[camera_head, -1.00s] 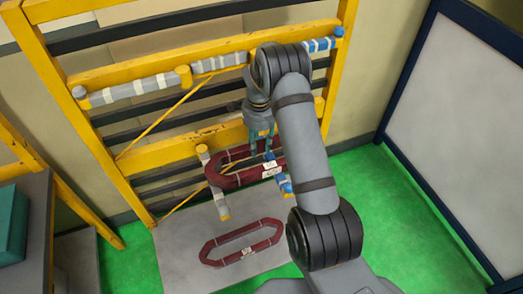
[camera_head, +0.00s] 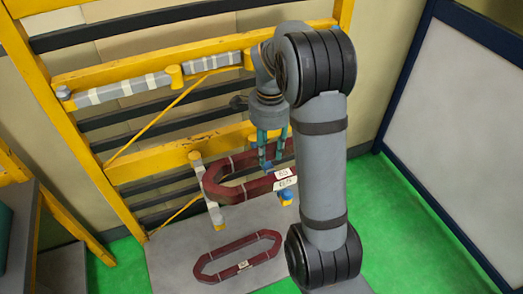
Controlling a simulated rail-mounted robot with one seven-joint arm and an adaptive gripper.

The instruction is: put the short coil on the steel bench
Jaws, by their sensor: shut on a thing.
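My gripper (camera_head: 266,165) points down at the lower arms of the yellow rack and is shut on the far side of a dark red coil (camera_head: 237,193). This coil has white tags and lies level over two grey-wrapped arms; I cannot tell whether it touches them. My arm hides its right end. A second dark red coil (camera_head: 224,269) with a tag lies flat below, on a grey plate (camera_head: 175,265). I cannot tell which coil is the shorter. A grey bench-like surface (camera_head: 22,215) stands at the left edge; I cannot tell whether it is the steel bench.
The yellow rack (camera_head: 150,165) has an upper row of grey-wrapped arms (camera_head: 120,91) and diagonal braces. The left rack arm (camera_head: 207,190) and the blue-tipped right arm (camera_head: 286,197) flank the held coil. A blue-framed panel (camera_head: 465,120) stands right. Green floor (camera_head: 395,230) is clear there.

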